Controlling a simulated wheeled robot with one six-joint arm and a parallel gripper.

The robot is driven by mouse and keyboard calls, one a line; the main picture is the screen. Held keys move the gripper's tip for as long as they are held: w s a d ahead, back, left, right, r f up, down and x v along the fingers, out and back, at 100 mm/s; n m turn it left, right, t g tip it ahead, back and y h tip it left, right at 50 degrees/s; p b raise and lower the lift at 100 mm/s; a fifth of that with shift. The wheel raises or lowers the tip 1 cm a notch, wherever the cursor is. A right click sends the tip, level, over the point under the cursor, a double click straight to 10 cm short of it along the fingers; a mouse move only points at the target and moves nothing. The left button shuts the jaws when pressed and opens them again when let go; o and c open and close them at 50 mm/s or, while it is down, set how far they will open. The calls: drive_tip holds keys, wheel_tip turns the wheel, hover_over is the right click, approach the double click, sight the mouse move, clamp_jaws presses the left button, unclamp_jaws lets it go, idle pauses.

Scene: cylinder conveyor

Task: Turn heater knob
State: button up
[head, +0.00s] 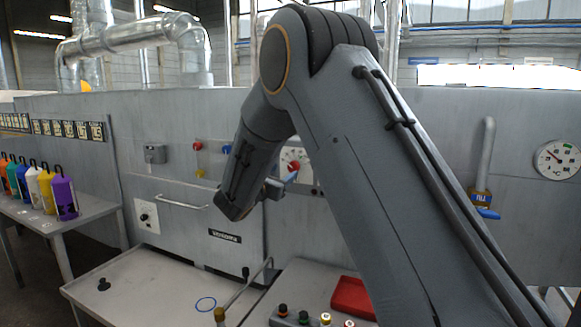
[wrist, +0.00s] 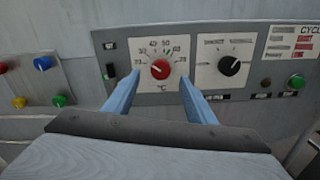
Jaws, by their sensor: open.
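The heater knob (wrist: 159,69) is red with a white pointer and sits on a white dial marked in °C with a ring of numbers. In the wrist view it lies between and beyond the fingertips of my gripper (wrist: 159,85). My gripper is open and empty, with its two blue fingers either side of the dial and apart from the knob. In the head view the red knob (head: 293,166) shows just right of my gripper (head: 290,178), which partly hides the panel.
A black knob (wrist: 230,66) on a second dial is right of the heater knob. A green button (wrist: 296,81) is farther right. A side panel with several coloured knobs (wrist: 42,63) is at left. A table with coloured bottles (head: 65,198) stands far left.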

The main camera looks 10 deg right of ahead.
sight(292, 166)
drive_tip(key=shift+p+x, duration=1.3)
drive_tip(key=shift+x, duration=2.15)
drive_tip(key=shift+c, duration=0.2)
drive_tip(key=c, duration=1)
